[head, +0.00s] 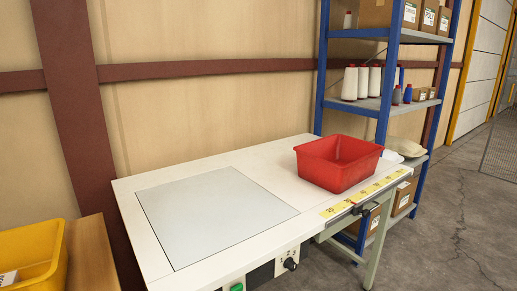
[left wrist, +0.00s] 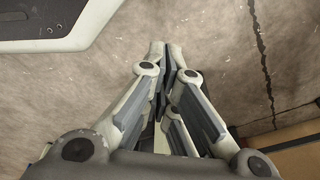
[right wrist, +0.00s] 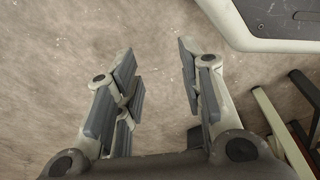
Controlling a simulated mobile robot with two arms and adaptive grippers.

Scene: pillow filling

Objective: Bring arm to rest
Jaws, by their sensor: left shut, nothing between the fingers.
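My left gripper (left wrist: 165,58) shows in the left wrist view with its fingers together and nothing between them, above the concrete floor. My right gripper (right wrist: 156,62) shows in the right wrist view with its fingers wide apart and empty, also above the floor. Neither gripper nor arm shows in the head view.
A white worktable (head: 235,255) with a grey inset panel (head: 215,213) holds a red bin (head: 335,170) at its far right. A blue shelf rack (head: 382,105) with spools and boxes stands behind. A yellow bin (head: 40,250) sits at lower left. Concrete floor (head: 455,215) is open at right.

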